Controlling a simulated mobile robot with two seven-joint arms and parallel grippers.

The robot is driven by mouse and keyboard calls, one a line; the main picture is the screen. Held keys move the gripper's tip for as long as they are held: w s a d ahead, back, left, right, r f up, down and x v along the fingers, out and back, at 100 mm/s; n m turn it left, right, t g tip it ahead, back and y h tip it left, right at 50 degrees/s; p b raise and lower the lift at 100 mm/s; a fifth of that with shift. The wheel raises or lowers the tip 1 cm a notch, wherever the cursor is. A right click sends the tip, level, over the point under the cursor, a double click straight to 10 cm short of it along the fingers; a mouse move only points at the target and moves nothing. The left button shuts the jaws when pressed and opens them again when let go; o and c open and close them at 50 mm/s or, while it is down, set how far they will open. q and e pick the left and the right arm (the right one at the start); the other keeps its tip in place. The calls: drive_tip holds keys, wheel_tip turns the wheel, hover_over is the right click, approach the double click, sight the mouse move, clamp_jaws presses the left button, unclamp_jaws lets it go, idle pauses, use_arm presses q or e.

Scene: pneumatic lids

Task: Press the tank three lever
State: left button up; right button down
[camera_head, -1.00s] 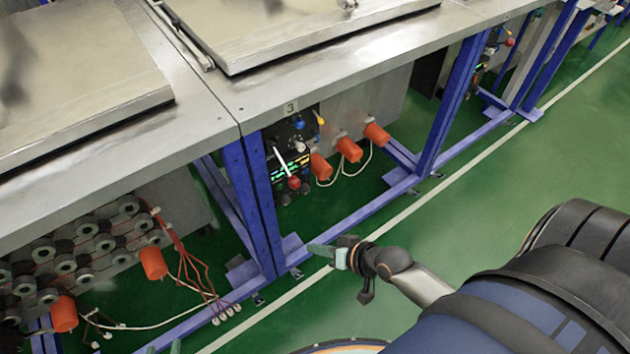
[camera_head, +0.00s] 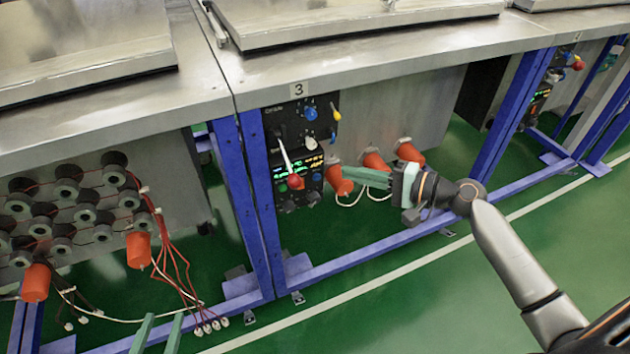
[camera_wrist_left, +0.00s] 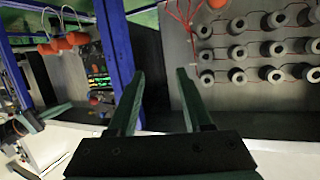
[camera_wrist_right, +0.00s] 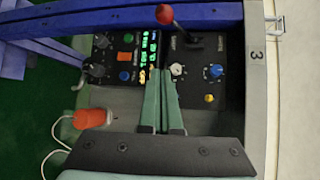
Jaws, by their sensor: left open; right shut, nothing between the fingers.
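The tank three lever is a pale shaft ending in a red ball knob (camera_head: 295,182), on the black control panel (camera_head: 292,120) under the "3" label. The red knob also shows at the top of the right wrist view (camera_wrist_right: 165,14). My right gripper (camera_head: 347,173) is shut and empty, pointing at the panel from the right of the knob and apart from it in the head view. Its fingertips (camera_wrist_right: 160,73) point at the panel below the knob in the right wrist view. My left gripper (camera_head: 162,320) is open and empty at the bottom left, away from the lever.
Orange cylinders (camera_head: 375,162) stick out right of the panel, one close behind my right fingers. A blue post (camera_head: 262,200) stands left of the panel. The metal tank edge (camera_head: 400,52) overhangs above. Green floor (camera_head: 400,300) in front is clear.

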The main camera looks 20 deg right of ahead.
sight(286, 159)
idle(0.3)
use_arm(q)
wheel_tip(286, 159, up, 4)
drive_tip(key=w+r+t, duration=0.1)
drive_tip(key=t, duration=0.1)
wheel_tip(286, 159, down, 6)
drive_tip(key=s+g, duration=0.1)
drive_tip(key=g, duration=0.1)
drive_tip(key=shift+s, duration=0.2)
use_arm(e)
drive_tip(key=w+a+f, duration=0.1)
drive_tip(key=w+a, duration=0.3)
drive_tip(key=a, duration=0.4)
drive_tip(key=shift+a, duration=0.25)
drive_tip(key=shift+w, duration=0.1)
use_arm(q)
drive_tip(key=s+f+n+g+p, duration=0.1)
drive_tip(key=s+f+g+p, duration=0.2)
drive_tip(key=s+f+g, duration=0.2)
wheel_tip(286, 159, down, 3)
drive_tip(key=shift+s+d+f+y, duration=0.1)
drive_tip(key=shift+s+d+y, duration=0.1)
drive_tip(key=shift+s+y, duration=0.3)
use_arm(e)
drive_tip(key=shift+s+r+g, duration=0.2)
drive_tip(key=shift+r+g, duration=0.1)
